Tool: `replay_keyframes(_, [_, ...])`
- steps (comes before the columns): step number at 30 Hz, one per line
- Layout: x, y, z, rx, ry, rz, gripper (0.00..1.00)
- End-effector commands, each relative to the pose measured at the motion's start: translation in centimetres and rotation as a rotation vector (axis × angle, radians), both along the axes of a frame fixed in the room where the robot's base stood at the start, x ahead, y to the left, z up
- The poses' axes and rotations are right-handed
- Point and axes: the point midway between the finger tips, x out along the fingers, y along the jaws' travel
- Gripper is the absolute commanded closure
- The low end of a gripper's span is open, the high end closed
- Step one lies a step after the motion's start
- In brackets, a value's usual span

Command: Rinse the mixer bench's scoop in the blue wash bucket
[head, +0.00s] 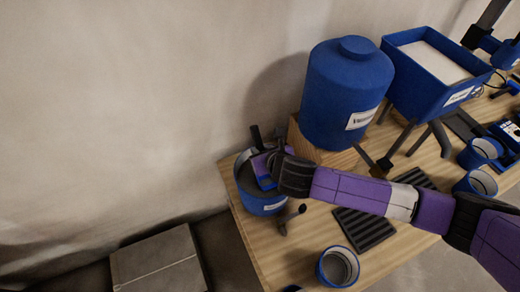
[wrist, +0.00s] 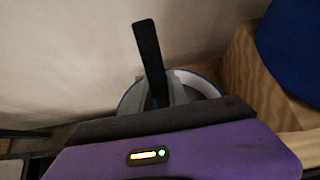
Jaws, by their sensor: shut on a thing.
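The blue wash bucket (head: 262,205) stands at the left end of the wooden bench, with a white label low on its front. My gripper (head: 265,158) is over the bucket's opening. It is shut on the scoop, whose dark handle (head: 256,136) sticks up above the fingers. In the wrist view the black handle (wrist: 149,50) rises, slightly tilted, from between the grey fingers (wrist: 160,95), with the bucket's pale inner wall and blue rim (wrist: 200,80) behind. The scoop's lower end is hidden, so I cannot tell how deep it sits.
A large blue tank (head: 345,95) stands on a wooden block (head: 310,145) right of the bucket. A blue hopper (head: 430,75) is farther right. A ribbed dark mat (head: 362,228) and a blue-rimmed cup (head: 338,266) lie nearer. A grey slab (head: 158,262) is on the floor, left.

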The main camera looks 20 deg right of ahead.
Motion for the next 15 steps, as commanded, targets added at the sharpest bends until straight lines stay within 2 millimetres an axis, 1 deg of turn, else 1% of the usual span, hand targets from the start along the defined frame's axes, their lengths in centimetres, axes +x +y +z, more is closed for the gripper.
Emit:
replay_keyframes(4, [0.0,0.0,-0.1,0.0,-0.001,0.0,1.0])
replay_keyframes(7, [0.0,0.0,-0.5,0.0,0.0,0.0,1.0])
replay_keyframes(15, [0.0,-0.1,-2.8,-0.001,0.0,-0.001,1.0])
